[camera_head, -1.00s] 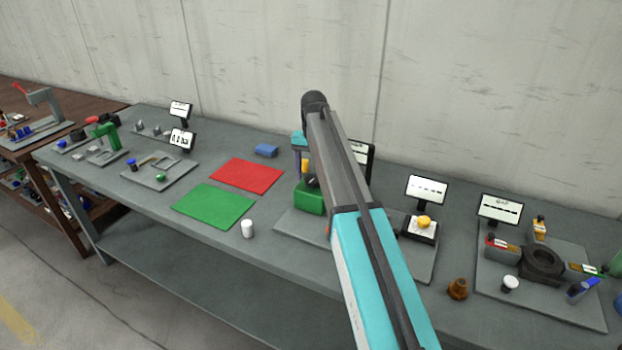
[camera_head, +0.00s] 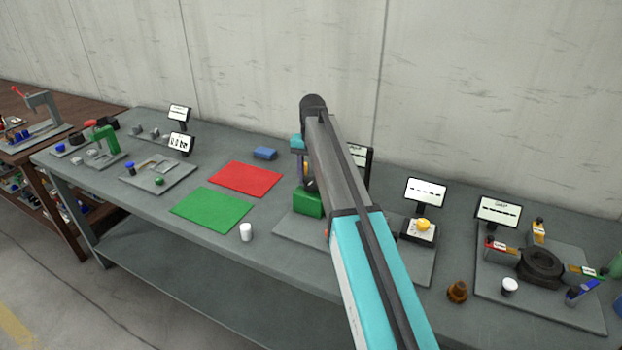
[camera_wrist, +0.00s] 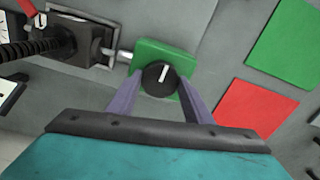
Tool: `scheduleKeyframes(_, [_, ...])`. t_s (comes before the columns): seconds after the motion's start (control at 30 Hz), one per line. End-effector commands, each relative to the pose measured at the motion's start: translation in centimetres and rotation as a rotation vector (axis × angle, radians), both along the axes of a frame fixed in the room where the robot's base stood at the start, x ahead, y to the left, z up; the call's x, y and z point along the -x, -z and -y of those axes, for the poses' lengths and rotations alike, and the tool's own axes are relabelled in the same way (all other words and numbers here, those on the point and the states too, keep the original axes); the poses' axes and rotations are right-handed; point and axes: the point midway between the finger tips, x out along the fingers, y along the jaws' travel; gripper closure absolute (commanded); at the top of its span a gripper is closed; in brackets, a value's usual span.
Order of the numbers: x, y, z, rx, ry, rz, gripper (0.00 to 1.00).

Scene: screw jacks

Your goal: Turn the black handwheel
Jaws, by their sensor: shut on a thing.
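The black handwheel (camera_wrist: 159,76) with a white pointer line sits on a green block (camera_wrist: 165,53) in the wrist view. The pointer is close to upright in that view, leaning slightly right. My gripper (camera_wrist: 160,82) has its two purple fingers on either side of the handwheel and is shut on it. In the head view the green block (camera_head: 308,202) stands on a grey plate (camera_head: 297,228). There my arm hides much of the block's surroundings and most of the handwheel.
A red mat (camera_head: 246,177) and a green mat (camera_head: 212,208) lie left of the block. In the wrist view, a dark housing with a ribbed black hose (camera_wrist: 38,47) is left of the green block.

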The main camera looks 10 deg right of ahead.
Motion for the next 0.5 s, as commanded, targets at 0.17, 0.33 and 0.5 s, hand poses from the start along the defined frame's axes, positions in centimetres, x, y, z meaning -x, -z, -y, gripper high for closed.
scheduleKeyframes(0.17, [-0.11, -0.04, -0.17, -0.004, 0.080, 0.002, 0.77])
scheduleKeyframes(0.33, [-0.13, -0.06, -0.18, -0.004, 0.198, 0.002, 0.77])
scheduleKeyframes(0.5, [-0.15, -0.07, -0.19, -0.005, 0.345, 0.003, 0.77])
